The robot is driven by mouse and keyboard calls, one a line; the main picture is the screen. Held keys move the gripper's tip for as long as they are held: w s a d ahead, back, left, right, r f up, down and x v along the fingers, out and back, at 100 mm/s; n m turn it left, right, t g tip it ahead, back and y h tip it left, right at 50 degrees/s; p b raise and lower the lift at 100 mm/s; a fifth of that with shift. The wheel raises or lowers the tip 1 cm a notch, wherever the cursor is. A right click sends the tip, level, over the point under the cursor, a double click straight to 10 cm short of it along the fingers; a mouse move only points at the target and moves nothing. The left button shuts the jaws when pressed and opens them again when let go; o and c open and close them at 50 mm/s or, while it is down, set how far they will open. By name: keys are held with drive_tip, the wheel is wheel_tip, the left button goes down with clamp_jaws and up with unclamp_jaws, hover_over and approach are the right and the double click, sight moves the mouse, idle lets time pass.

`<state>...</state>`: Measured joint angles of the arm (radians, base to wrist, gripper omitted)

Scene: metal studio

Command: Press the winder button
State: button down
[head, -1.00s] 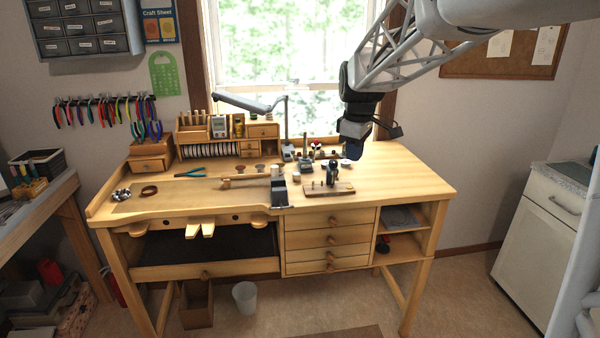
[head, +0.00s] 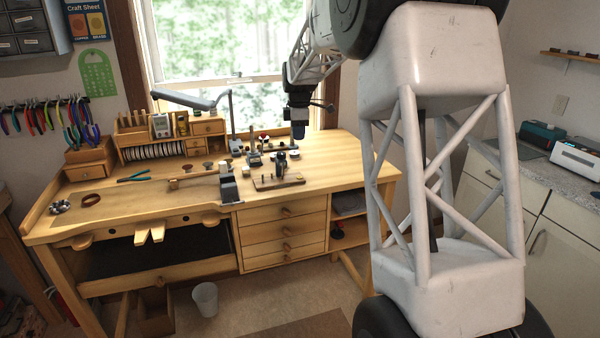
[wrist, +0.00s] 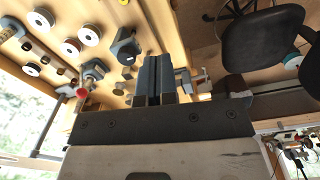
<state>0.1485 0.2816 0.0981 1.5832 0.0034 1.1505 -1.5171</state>
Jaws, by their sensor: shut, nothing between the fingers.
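The likely winder (head: 281,163) is a small dark device standing on a flat wooden board (head: 290,182) near the right front of the workbench top. I cannot make out a button on it. My gripper (head: 298,132) points down above the bench, a little right of the winder and apart from it in the picture. In the wrist view my gripper's two dark fingers (wrist: 160,68) are shut against each other with nothing between them. A pale metal part shows just right of the fingers there; I cannot tell whether it belongs to the winder.
The wooden workbench (head: 345,160) has free surface at its right end. A grey block (head: 228,186) sits left of the winder. A grey bench lamp (head: 190,100) and small tools stand behind. Spools (wrist: 89,34) show in the wrist view. A cabinet (head: 560,235) stands at right.

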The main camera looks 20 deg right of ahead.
sight(300, 177)
drive_tip(key=w+d+f+n, duration=0.2)
drive_tip(key=w+d+f, duration=0.1)
drive_tip(key=w, duration=0.4)
drive_tip(key=shift+w+f, duration=0.2)
drive_tip(key=shift+f, duration=0.4)
drive_tip(key=shift+f, duration=0.1)
wheel_tip(300, 177, down, 13)
drive_tip(key=shift+f, duration=0.4)
drive_tip(key=shift+f, duration=0.1)
idle(0.4)
